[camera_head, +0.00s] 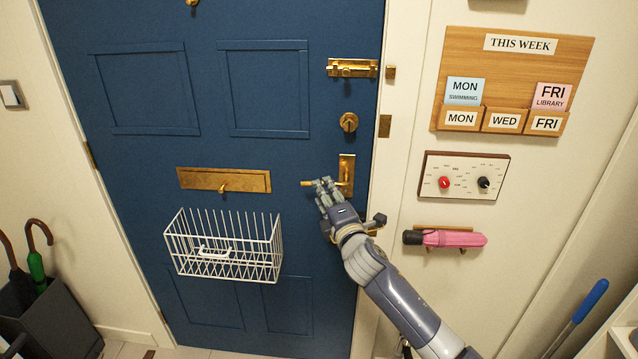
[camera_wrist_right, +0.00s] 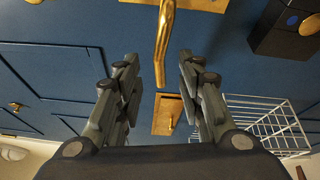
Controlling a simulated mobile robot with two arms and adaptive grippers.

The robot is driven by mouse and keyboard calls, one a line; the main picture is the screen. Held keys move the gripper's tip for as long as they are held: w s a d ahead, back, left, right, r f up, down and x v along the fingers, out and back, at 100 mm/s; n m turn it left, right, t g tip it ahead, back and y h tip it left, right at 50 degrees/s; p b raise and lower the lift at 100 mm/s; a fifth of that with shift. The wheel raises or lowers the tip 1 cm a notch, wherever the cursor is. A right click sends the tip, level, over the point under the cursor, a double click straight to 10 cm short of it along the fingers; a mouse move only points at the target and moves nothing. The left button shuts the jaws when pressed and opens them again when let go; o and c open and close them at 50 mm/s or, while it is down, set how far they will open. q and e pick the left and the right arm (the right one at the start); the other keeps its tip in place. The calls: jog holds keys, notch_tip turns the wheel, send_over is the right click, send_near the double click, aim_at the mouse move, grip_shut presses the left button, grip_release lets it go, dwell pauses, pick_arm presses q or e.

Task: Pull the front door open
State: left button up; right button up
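The blue front door (camera_head: 210,145) stands shut in its cream frame. Its brass lever handle (camera_head: 310,183) points left from an upright brass plate (camera_head: 347,165) near the door's right edge. My right gripper (camera_head: 322,187) is at the lever, reaching up from the lower right and covering part of it. In the right wrist view the gripper (camera_wrist_right: 158,78) is open. The brass lever (camera_wrist_right: 165,35) reaches into the space between its two fingers, with gaps visible on both sides. My left gripper is not in view.
Above the handle are a round brass lock (camera_head: 348,122) and a slide bolt (camera_head: 350,68). A white wire basket (camera_head: 225,250) hangs below the brass letter slot (camera_head: 205,179). A pink umbrella (camera_head: 455,238) hangs on the right wall. An umbrella stand (camera_head: 60,325) is at lower left.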

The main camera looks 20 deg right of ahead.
jog(key=shift+w, duration=2.7)
grip_shut()
